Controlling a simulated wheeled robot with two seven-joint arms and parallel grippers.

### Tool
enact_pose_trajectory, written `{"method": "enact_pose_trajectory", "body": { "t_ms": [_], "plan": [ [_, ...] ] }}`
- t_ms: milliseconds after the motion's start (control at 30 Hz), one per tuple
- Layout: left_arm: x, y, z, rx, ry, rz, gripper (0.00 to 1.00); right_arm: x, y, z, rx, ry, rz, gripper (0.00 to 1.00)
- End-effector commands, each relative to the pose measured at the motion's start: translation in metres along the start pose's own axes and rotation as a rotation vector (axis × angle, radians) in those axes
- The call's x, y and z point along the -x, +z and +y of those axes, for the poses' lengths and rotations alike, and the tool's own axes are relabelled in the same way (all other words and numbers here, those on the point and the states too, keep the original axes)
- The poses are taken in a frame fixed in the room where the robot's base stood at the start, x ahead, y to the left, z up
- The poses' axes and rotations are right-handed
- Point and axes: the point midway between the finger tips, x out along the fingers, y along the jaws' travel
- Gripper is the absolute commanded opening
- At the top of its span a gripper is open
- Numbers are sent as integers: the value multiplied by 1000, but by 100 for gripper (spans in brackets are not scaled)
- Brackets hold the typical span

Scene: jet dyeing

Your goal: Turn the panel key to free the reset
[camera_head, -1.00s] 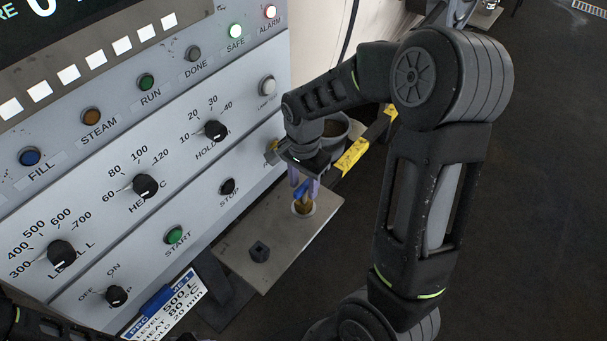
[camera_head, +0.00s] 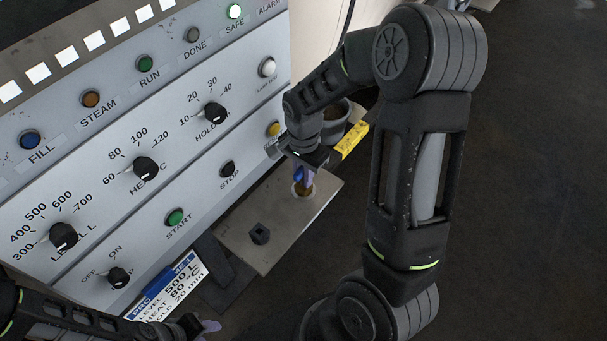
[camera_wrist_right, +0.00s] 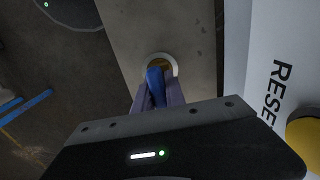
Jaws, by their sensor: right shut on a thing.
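A blue key (camera_head: 299,174) sits at a round pale-rimmed lock (camera_head: 302,189) with a brass-coloured centre, on the metal shelf (camera_head: 280,210) in front of the panel. My right gripper (camera_head: 303,173) points down over the lock, shut on the key. In the right wrist view the blue key (camera_wrist_right: 156,86) is between the fingers, its lower end over the lock ring (camera_wrist_right: 174,62); how deep it sits is hidden. The yellow reset button (camera_wrist_right: 305,134) is beside the RESET label. My left gripper (camera_head: 207,327) is at the bottom edge, only partly visible.
A black square peg (camera_head: 260,234) stands on the shelf. Panel knobs and the green START button (camera_head: 175,217) are to the left. A recipe card (camera_head: 180,284) hangs below. A dark cup (camera_head: 336,122) and yellow-marked bar (camera_head: 352,139) are behind my right wrist.

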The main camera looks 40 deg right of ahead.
Motion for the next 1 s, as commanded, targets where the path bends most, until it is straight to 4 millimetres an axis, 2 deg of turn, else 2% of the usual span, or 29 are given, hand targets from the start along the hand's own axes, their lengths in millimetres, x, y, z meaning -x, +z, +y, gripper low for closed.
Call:
{"method": "enact_pose_trajectory", "body": {
  "t_ms": [133,533,800,1000],
  "plan": [
    [0,0,0,0,0,0,40,0,0,0,0,0,0,0],
    [0,0,0,0,0,0,40,0,0,0,-11,0,0,0],
    [-2,0,-1,0,0,0,40,0,0,0,-246,-1,1,0],
    [-2,0,-1,0,0,0,40,0,0,0,-252,0,0,0]
  ]
}}
